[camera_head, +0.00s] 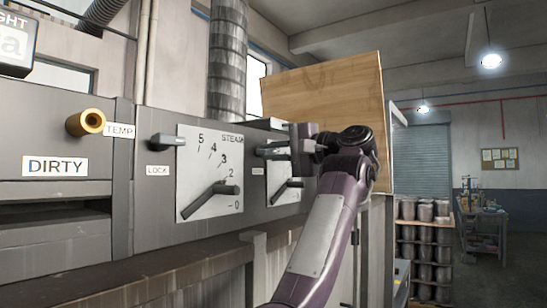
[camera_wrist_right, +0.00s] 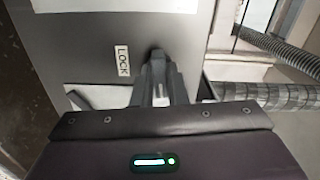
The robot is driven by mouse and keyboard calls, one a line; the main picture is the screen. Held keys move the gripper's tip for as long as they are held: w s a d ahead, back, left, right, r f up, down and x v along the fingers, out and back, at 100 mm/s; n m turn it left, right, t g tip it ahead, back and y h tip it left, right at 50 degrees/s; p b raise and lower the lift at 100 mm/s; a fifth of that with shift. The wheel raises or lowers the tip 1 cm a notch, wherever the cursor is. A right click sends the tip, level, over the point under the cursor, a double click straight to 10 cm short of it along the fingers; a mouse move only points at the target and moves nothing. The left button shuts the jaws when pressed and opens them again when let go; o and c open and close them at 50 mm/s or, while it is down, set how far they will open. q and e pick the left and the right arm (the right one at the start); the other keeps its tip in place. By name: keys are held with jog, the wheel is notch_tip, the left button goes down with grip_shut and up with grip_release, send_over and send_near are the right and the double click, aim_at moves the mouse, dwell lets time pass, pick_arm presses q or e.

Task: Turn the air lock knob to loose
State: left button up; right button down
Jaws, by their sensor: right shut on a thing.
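My right gripper (camera_head: 284,148) is at the farther dial section of the grey machine, reaching in from the right. In the right wrist view my right gripper (camera_wrist_right: 163,88) is closed around a dark knob (camera_wrist_right: 156,54) beside a white LOCK label (camera_wrist_right: 122,60). The fingers hide most of this knob, so its exact angle cannot be told. In the head view a similar dark lock knob (camera_head: 167,140) sits on the nearer section, above another LOCK label (camera_head: 158,171), apart from my gripper. My left gripper is not in view.
A dial plate (camera_head: 190,165) with a steam lever (camera_head: 214,201) is on the nearer section. A second lever (camera_head: 286,189) sits just below my right gripper. A wooden board (camera_head: 325,95) stands behind my arm. Stacked cans (camera_head: 425,240) are at the right.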

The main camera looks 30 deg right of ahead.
jog(key=n+b, duration=0.2)
jog(key=n, duration=0.2)
jog(key=n+b, duration=0.3)
jog(key=n, duration=0.1)
jog(key=n+b, duration=0.2)
jog(key=n, duration=0.2)
jog(key=shift+f+n, duration=0.25)
jog(key=shift+n, duration=0.05)
jog(key=shift+n+b, duration=0.75)
jog(key=shift+n, duration=1.25)
jog(key=c, duration=1.4)
grip_release()
jog(key=shift+r, duration=0.15)
jog(key=shift+c, duration=0.2)
jog(key=shift+s, duration=0.1)
